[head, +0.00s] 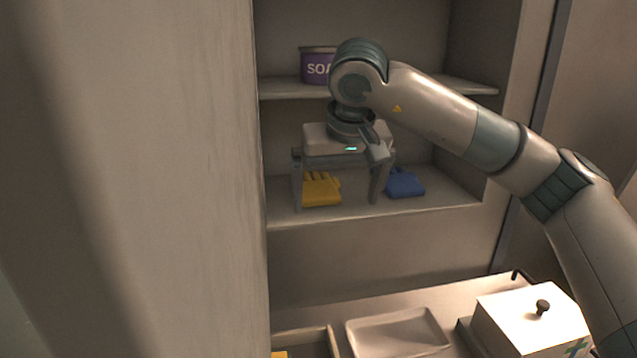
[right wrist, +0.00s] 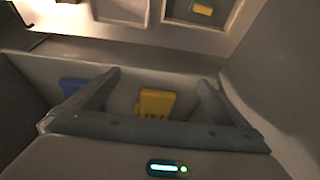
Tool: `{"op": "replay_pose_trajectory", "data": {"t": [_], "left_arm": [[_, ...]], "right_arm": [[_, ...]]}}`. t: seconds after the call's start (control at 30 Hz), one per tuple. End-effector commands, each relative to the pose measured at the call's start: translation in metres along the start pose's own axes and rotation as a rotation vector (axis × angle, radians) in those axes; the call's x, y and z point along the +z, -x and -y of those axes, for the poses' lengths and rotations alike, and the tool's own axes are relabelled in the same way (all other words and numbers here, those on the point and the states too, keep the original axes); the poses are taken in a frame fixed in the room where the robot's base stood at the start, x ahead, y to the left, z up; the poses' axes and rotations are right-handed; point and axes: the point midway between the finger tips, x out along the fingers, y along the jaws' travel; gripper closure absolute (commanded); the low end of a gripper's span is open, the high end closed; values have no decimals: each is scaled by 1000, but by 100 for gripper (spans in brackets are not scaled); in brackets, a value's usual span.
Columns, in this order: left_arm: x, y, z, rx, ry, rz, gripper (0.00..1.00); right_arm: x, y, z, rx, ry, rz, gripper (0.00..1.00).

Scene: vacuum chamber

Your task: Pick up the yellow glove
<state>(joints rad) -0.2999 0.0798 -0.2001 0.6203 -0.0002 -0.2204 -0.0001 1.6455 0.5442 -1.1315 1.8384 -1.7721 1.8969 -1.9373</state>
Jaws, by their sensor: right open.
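The yellow glove (head: 321,190) lies on the lower shelf of the cabinet, with its fingers toward the back. It also shows in the right wrist view (right wrist: 156,103), between the two fingers. My right gripper (head: 336,204) is open and empty, with its fingers pointing down in front of the glove. One finger overlaps the glove's left edge in the head view, and I cannot tell whether they touch. My left gripper is not in view.
A blue glove (head: 405,184) lies right of the yellow one on the lower shelf (head: 440,196). A purple soap container (head: 316,66) stands on the upper shelf, partly behind my arm. Below are a shallow tray (head: 398,352) and a white lidded box (head: 528,318). A cabinet panel (head: 190,180) stands left.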

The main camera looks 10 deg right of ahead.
Motion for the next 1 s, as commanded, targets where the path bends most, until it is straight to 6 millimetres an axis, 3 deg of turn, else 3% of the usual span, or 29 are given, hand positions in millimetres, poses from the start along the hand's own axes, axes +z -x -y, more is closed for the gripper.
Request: {"op": "replay_pose_trajectory", "data": {"t": [0.2,0.4,1.0], "left_arm": [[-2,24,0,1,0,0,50],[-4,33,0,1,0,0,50],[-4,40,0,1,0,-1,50]], "right_arm": [[-38,-12,0,0,-2,3,0],[-61,-23,0,-1,-1,1,0],[-74,-28,0,0,-1,1,0]]}}
